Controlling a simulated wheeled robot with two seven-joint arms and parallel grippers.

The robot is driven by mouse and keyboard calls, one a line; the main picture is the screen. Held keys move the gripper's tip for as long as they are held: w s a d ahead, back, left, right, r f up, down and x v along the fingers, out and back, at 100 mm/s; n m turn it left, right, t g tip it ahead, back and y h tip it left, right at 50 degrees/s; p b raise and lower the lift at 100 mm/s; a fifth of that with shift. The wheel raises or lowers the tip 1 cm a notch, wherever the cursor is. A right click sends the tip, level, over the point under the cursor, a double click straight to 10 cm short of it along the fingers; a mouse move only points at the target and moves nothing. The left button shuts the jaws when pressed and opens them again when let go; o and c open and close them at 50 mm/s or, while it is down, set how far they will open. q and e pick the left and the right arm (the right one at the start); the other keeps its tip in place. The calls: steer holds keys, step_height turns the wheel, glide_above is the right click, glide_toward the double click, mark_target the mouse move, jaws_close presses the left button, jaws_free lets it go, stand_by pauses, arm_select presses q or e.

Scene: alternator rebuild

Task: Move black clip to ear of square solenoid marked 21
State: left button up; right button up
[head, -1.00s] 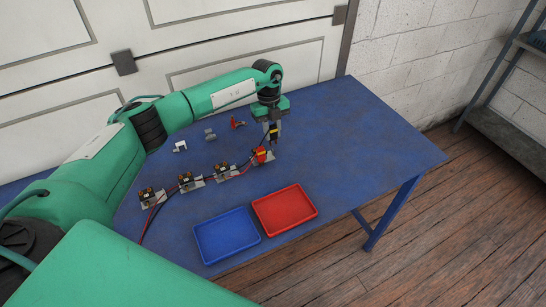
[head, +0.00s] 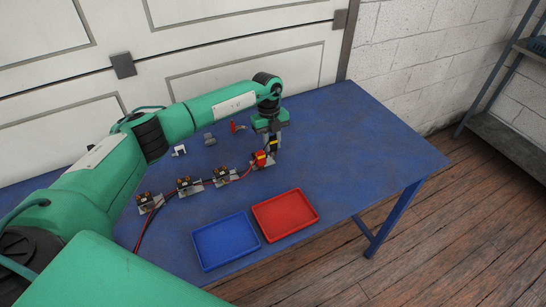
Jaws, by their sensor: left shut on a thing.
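My left gripper (head: 272,146) points down over the right end of the row of solenoids. It is shut on a small black piece with yellow on it, which looks like the black clip (head: 273,145). The clip is just right of and above a red clip (head: 261,158) on the rightmost solenoid (head: 266,164). I cannot tell whether the black clip touches that solenoid. Other solenoids, the left one (head: 149,203), the middle one (head: 188,187) and another (head: 224,176), stand in a line to the left. Their markings are too small to read. My right gripper is out of view.
Red and black leads (head: 152,224) run along the row. A blue tray (head: 228,264) and a red tray (head: 288,234) lie at the front edge. A white part (head: 179,150), a grey part (head: 209,139) and a red part (head: 236,127) lie behind. The table's right side is clear.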

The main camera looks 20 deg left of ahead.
arm_select(q)
steer(key=shift+f, duration=0.4)
steer(key=o, duration=0.9)
steer(key=shift+c, duration=0.2)
steer(key=shift+r, duration=0.1)
steer(key=p+v, duration=0.1)
steer(key=v, duration=0.1)
steer(key=p+v, duration=0.2)
steer(key=v, duration=0.1)
steer(key=s+d+p+v, duration=0.1)
steer(key=p+v, duration=0.1)
steer(key=shift+r, duration=0.55)
steer(key=shift+r+p, duration=0.3)
steer(key=shift+p, duration=0.05)
